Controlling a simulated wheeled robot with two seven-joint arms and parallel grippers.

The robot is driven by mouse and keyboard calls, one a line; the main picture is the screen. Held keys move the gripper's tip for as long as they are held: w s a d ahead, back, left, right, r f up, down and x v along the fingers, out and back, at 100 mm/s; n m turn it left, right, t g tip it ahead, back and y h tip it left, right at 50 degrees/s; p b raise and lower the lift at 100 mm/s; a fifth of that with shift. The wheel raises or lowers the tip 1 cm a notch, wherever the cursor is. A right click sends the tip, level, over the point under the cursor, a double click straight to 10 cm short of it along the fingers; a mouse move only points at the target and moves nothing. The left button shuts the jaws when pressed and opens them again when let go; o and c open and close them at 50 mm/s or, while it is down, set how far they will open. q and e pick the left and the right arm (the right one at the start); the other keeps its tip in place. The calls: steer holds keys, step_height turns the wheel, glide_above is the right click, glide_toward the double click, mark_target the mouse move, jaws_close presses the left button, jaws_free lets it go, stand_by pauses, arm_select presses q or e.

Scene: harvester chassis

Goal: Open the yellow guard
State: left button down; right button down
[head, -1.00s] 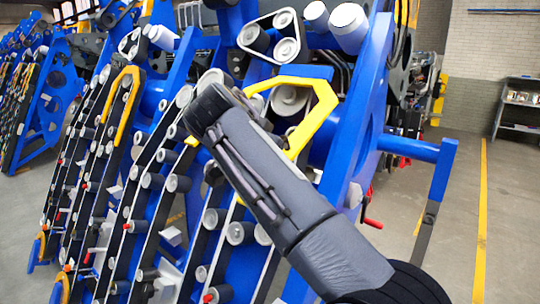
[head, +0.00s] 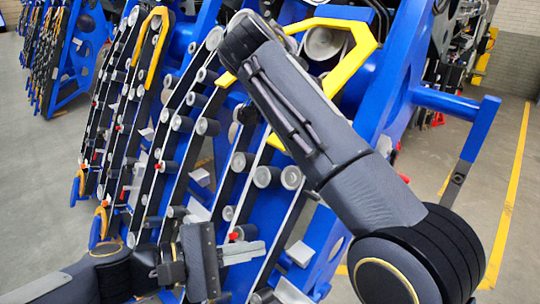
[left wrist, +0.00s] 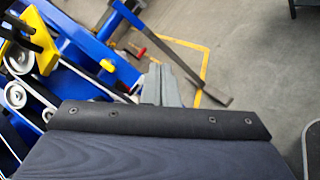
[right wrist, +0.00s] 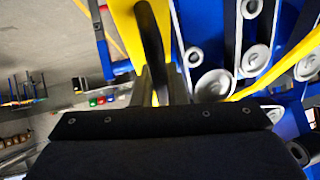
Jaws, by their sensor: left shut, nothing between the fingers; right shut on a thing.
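The yellow guard (head: 360,45) is an angular bar high on the blue harvester chassis (head: 385,110), around a grey roller. My right arm crosses in front of it, and its wrist hides the right gripper in the head view. My left gripper (head: 240,252) is shut and empty, low in front of the rollers. It also shows in the left wrist view (left wrist: 160,85), with a yellow part at upper left.
Several roller rows with belts fill the chassis to the left, with another yellow bar (head: 150,40) on one. A blue side beam (head: 450,103) sticks out at the right. The floor right of it is clear, with a yellow line (head: 512,190).

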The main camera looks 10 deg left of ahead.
steer(key=shift+d+r, duration=0.1)
steer(key=shift+r, duration=0.1)
arm_select(q)
steer(key=w+a+r+n+t+y, duration=0.3)
steer(key=w+n+t, duration=0.4)
steer(key=w+n, duration=0.55)
steer(key=w+d+n, duration=0.2)
steer(key=w+d, duration=0.3)
steer(key=w, duration=0.1)
steer(key=shift+s+a+r, duration=0.15)
steer(key=shift+a+r, duration=0.05)
steer(key=shift+r, duration=0.45)
steer(key=shift+s+a+r, duration=0.2)
steer(key=shift+r, duration=0.5)
steer(key=shift+s+a+r, duration=0.15)
steer(key=shift+a+r, duration=0.05)
steer(key=shift+r, duration=0.45)
arm_select(e)
steer(key=shift+f, duration=0.1)
